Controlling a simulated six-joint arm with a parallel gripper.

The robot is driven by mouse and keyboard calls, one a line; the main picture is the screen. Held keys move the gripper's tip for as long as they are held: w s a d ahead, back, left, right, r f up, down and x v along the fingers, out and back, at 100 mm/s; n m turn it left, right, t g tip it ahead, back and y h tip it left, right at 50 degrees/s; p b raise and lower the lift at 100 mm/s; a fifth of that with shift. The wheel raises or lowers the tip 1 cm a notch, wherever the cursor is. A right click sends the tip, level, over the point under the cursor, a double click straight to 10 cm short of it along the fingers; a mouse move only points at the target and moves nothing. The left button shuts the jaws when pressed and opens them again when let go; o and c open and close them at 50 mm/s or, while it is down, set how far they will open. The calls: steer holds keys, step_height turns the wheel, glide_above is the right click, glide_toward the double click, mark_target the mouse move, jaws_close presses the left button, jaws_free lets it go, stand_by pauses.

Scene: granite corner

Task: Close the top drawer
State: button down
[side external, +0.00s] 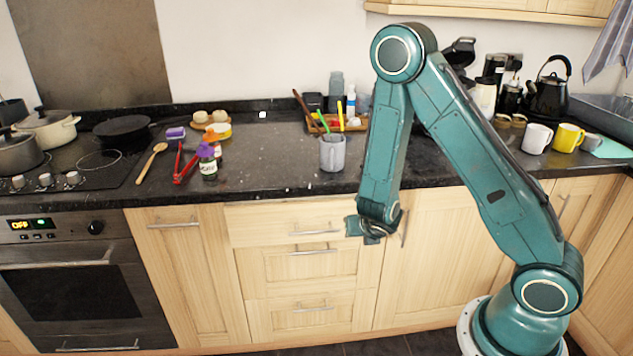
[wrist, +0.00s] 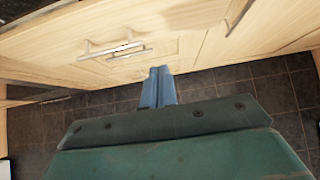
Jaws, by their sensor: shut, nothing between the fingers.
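The top drawer (side external: 265,222) is the upper pale wood front under the dark granite worktop, with a silver bar handle (side external: 314,233). In the side view it looks about flush with the cabinet; any small gap is hard to tell. In the wrist view the top handle (wrist: 112,48) shows at the upper left, in front of another handle. My gripper (side external: 352,227) is in front of the drawer's right part, to the right of the handle. Its blue fingers also show in the wrist view (wrist: 160,71), together and empty. I cannot tell whether they touch the front.
Lower drawers (side external: 275,273) sit below, with cupboard doors (side external: 430,260) to the right and an oven (side external: 75,290) to the left. The dark tiled floor (wrist: 230,87) is clear.

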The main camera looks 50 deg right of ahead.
mark_target(350, 212)
steer(key=w+d+r+x, duration=0.1)
steer(key=r+x, duration=0.1)
steer(key=x, duration=1.1)
steer(key=shift+d, duration=0.2)
steer(key=shift+w, duration=0.25)
steer(key=shift+w+d+r, duration=0.15)
steer(key=shift+w+d, duration=1.45)
steer(key=shift+d, duration=0.05)
steer(key=shift+s, duration=0.15)
